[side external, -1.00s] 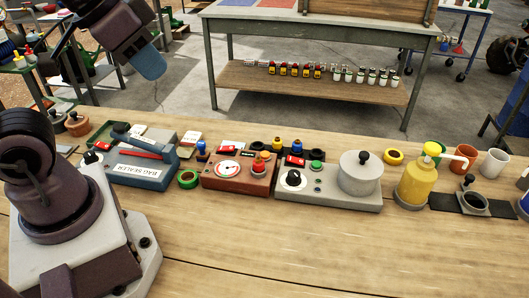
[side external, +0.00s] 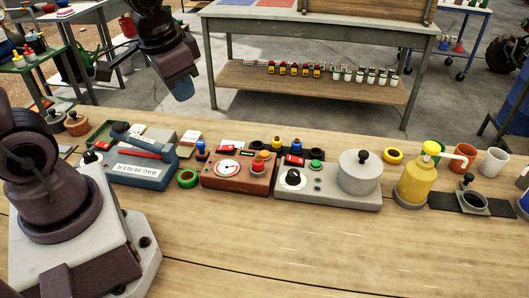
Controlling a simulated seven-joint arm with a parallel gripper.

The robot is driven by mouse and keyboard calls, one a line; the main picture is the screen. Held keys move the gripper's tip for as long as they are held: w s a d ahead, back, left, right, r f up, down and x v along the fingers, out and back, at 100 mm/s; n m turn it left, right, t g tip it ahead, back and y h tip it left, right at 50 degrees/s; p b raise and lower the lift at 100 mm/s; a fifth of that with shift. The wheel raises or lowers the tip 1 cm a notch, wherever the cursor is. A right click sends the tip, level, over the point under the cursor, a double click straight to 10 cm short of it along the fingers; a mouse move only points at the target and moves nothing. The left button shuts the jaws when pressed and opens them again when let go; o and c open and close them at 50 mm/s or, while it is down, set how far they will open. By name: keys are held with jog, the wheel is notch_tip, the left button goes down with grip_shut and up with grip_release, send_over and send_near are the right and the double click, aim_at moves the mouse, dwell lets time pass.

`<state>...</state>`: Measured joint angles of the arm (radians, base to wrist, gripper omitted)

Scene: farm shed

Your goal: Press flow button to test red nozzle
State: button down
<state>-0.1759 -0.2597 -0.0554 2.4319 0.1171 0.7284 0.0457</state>
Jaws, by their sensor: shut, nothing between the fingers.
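A brown-red tester box (side external: 238,187) with a round white gauge (side external: 228,170) sits mid-bench. A red nozzle (side external: 258,168) with a yellowish top stands upright at its right side. Small controls lie along the box's back edge, including a red one (side external: 223,150); I cannot tell which is the flow button. My gripper (side external: 182,90) hangs in the air at upper left, pointing down, above and behind the bench's far edge. It is shut and empty, apart from the box.
A blue bag sealer (side external: 140,172) stands left of the tester. A grey box with a black dial (side external: 293,178) and drum (side external: 359,172) stands right. Blue nozzles (side external: 201,150) and a green tape roll (side external: 188,179) are close by. The front bench is clear.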

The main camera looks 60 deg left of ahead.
jog(key=w+a+f+m, duration=0.2)
jog(key=w+a+f, duration=0.1)
jog(key=w+f, duration=0.3)
jog(key=m+t+h, duration=0.3)
jog(key=m+t, duration=0.3)
jog(key=m, duration=0.3)
send_over(265, 154)
notch_tip(265, 154, down, 5)
jog(key=shift+f, duration=0.1)
jog(key=shift+f, duration=4.35)
jog(key=shift+f, duration=0.4)
